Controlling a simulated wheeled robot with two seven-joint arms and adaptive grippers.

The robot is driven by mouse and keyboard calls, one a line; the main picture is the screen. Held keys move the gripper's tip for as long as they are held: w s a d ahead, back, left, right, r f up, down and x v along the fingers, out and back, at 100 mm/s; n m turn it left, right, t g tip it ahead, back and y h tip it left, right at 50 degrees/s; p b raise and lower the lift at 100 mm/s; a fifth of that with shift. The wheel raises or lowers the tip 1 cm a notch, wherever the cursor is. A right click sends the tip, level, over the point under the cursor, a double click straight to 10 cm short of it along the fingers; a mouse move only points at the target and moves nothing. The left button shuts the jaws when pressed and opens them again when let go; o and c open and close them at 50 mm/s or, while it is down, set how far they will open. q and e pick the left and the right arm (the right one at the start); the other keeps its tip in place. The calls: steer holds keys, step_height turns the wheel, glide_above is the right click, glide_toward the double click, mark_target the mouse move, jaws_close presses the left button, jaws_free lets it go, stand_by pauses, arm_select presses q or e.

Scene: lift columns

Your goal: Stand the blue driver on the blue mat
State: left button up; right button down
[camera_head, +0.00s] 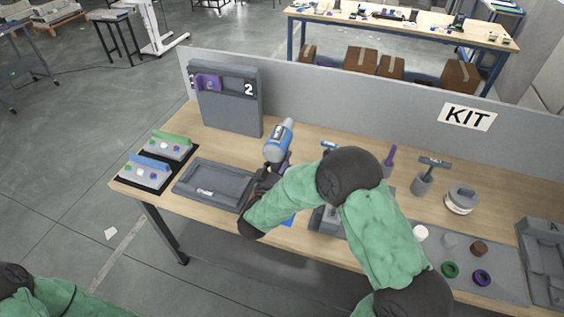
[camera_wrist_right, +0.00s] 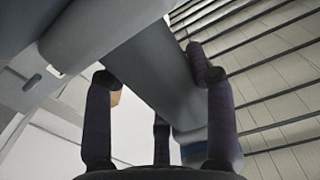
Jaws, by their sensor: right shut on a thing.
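The blue driver (camera_head: 279,142) is grey and blue and stands up from my right gripper (camera_head: 275,172), leaning slightly right at its top. My right gripper is shut on its lower part. In the right wrist view the driver's grey body (camera_wrist_right: 150,70) runs between the dark fingers (camera_wrist_right: 160,115), with a blue part (camera_wrist_right: 195,150) low beside the right finger. A small strip of the blue mat (camera_head: 288,222) shows below my right forearm, which hides the rest. Whether the driver touches anything below is hidden. My left gripper is out of the picture.
A grey tray (camera_head: 213,186) lies left of the gripper, with a black board of coloured parts (camera_head: 148,172) beyond it. A grey upright panel (camera_head: 231,101) stands behind. Right of my arm are a holder (camera_head: 422,184), white round parts (camera_head: 460,202) and a grey mat (camera_head: 505,274).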

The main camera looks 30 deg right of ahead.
steer(key=shift+f+b, duration=3.2)
steer(key=shift+f, duration=1.2)
steer(key=shift+c, duration=1.7)
jaws_free()
steer(key=shift+s+f, duration=0.15)
steer(key=shift+f, duration=0.05)
steer(key=v, duration=1.2)
